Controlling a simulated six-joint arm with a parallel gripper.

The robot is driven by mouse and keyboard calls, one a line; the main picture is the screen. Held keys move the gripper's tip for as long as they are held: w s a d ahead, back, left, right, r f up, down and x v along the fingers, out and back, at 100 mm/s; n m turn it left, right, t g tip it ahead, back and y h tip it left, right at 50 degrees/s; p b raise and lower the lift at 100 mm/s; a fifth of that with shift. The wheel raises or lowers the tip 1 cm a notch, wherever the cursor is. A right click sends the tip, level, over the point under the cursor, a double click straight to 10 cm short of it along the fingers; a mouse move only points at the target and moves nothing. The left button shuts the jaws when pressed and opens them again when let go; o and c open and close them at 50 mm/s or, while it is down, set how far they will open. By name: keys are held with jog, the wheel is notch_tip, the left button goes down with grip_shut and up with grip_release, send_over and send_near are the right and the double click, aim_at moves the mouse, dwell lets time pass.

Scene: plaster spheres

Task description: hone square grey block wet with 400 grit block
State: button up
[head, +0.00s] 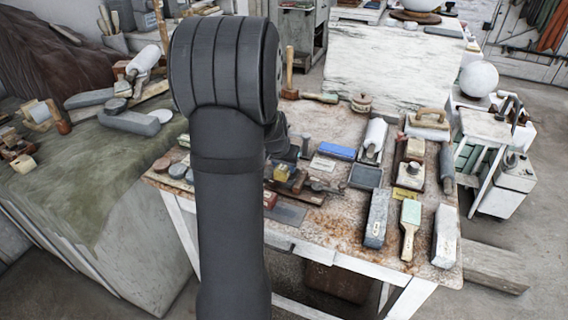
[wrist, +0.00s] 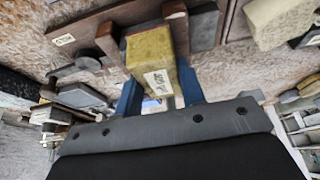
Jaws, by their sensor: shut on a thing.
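My gripper (wrist: 160,90) shows in the wrist view with its two blue fingers on either side of a yellowish block (wrist: 148,52). It is shut on this block, which carries a small white label whose writing I cannot read surely. The block is close to a dark brown wooden rack (wrist: 95,30); I cannot tell whether they touch. In the head view my arm hides most of the gripper. A square dark grey piece (head: 365,176) lies on the worktable, right of my arm; it may be the square grey block. A grey slab-like thing (wrist: 82,95) shows left of the fingers in the wrist view.
The stained worktable (head: 335,225) is crowded. A blue block (head: 337,151), a long grey block (head: 376,218), a pale green-topped brush (head: 410,215) and a white-grey block (head: 445,235) lie on it. A bare patch lies toward the front. A green-covered bench (head: 90,185) stands left.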

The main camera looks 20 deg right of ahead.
jog(key=shift+w+d, duration=0.8)
jog(key=shift+s+a+f, duration=0.15)
jog(key=shift+s+a, duration=1.4)
jog(key=shift+a, duration=0.05)
jog(key=shift+w+d, duration=1.55)
jog(key=shift+d, duration=0.05)
jog(key=shift+s+a, duration=1.55)
jog(key=shift+w, duration=0.1)
